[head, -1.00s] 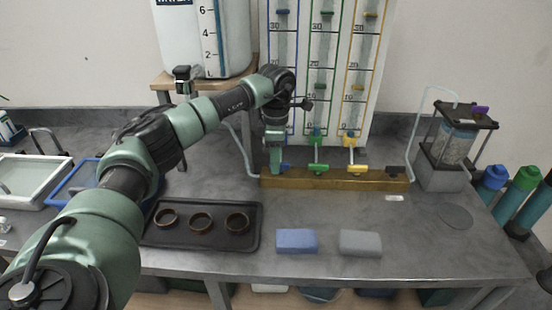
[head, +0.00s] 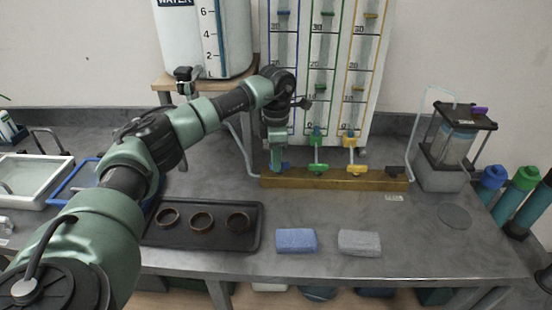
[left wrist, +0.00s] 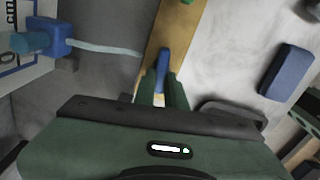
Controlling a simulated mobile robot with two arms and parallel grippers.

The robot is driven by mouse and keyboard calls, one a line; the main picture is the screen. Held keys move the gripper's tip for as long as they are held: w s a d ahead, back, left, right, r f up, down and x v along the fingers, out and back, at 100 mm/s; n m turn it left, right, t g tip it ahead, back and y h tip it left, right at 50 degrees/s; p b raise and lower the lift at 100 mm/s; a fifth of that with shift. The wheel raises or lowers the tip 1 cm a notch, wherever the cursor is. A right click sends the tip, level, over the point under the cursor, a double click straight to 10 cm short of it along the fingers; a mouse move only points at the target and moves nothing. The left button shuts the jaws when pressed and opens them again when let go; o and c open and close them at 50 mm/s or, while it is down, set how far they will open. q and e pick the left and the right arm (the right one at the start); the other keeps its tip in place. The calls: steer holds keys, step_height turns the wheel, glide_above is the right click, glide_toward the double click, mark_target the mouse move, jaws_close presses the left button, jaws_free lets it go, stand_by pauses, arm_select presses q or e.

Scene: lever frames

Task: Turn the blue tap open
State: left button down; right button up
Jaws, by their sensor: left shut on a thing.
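The blue tap (head: 285,166) sits at the left end of the brass manifold bar (head: 335,183), in front of the gauge board. Its handle (left wrist: 162,68) shows in the left wrist view as a blue lever over the bar, lying roughly along it. My left gripper (head: 277,164) points down at this tap from above. In the left wrist view its green fingers (left wrist: 162,88) stand on both sides of the blue handle and are shut on it. Part of the tap is hidden behind the fingers in the head view. My right gripper is not in view.
The green tap (head: 318,168) and yellow tap (head: 356,169) stand to the right on the same bar. A black tray (head: 222,241) with three rings, a blue sponge (head: 296,240) and a grey sponge (head: 359,243) lie in front. A clear-walled container (head: 450,150) stands right.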

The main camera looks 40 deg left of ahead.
arm_select(q)
steer(key=n, duration=0.1)
steer(key=n+p, duration=0.1)
steer(key=n, duration=0.1)
steer(key=shift+s+d+r+n, duration=0.1)
steer(key=shift+d+r+n, duration=0.05)
steer(key=shift+n, duration=0.15)
steer(key=n, duration=0.2)
steer(key=n+p, duration=0.1)
steer(key=n, duration=0.1)
steer(key=shift+d+n, duration=0.2)
steer(key=shift+n, duration=0.1)
steer(key=n+p, duration=0.1)
steer(key=n, duration=0.3)
steer(key=shift+d, duration=0.15)
steer(key=shift+d+n+p, duration=0.15)
steer(key=shift+n+p, duration=0.5)
steer(key=shift+n, duration=1.55)
steer(key=c, duration=1.5)
jaws_free()
steer(key=shift+o, duration=0.2)
step_height(320, 180, up, 8)
steer(key=b, duration=0.1)
steer(key=shift+b, duration=0.35)
steer(key=shift+f, duration=0.2)
